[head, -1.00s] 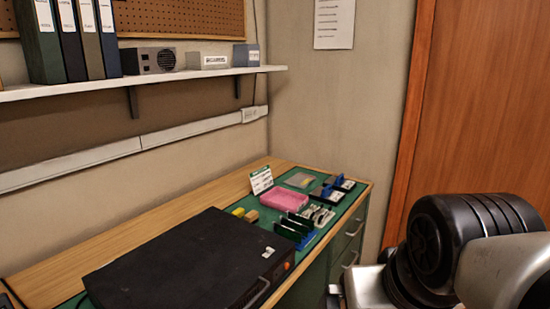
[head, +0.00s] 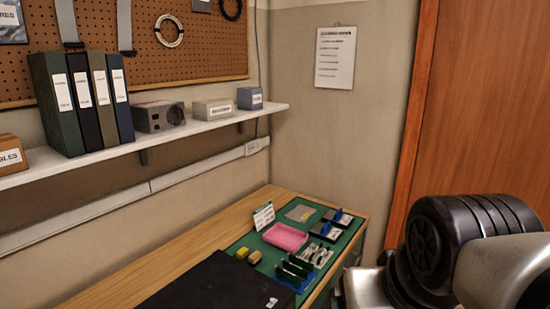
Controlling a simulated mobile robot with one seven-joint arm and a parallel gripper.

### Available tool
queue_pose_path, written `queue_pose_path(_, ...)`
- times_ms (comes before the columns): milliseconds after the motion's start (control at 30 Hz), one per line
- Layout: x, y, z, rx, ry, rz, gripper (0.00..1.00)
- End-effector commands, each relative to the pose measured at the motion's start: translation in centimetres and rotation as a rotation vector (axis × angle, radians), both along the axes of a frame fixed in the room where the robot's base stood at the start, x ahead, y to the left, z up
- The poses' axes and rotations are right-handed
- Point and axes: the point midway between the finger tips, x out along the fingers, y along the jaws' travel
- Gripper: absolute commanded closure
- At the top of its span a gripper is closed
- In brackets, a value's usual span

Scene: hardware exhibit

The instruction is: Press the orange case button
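A black flat computer case (head: 215,285) lies on the bench at the bottom of the head view, cut off by the lower edge. A small pale label shows on its right part. No orange button can be made out on the part of the case in view; its front face is mostly out of frame. My arm (head: 465,245) shows at the right as black and silver links, but my gripper is out of view.
The wooden bench (head: 130,290) has a green mat holding a pink tray (head: 285,237), yellow blocks (head: 248,256), a blue rack of dark boards (head: 296,272) and small parts. A shelf (head: 215,127) with binders (head: 82,103) and boxes is above. A wooden door (head: 485,110) stands at right.

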Motion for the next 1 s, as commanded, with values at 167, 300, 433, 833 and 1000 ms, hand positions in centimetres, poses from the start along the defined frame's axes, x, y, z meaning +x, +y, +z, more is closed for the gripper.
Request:
queue_pose_path(167,0.00,0.00,0.01,0.000,0.000,0.000,0.41)
queue_pose_path(300,0.00,0.00,0.01,0.000,0.000,0.000,0.64)
queue_pose_path(433,0.00,0.00,0.01,0.000,0.000,0.000,0.86)
queue_pose_path(833,0.00,0.00,0.02,0.000,0.000,0.000,1.00)
queue_pose_path(1000,0.00,0.00,0.02,0.000,0.000,0.000,1.00)
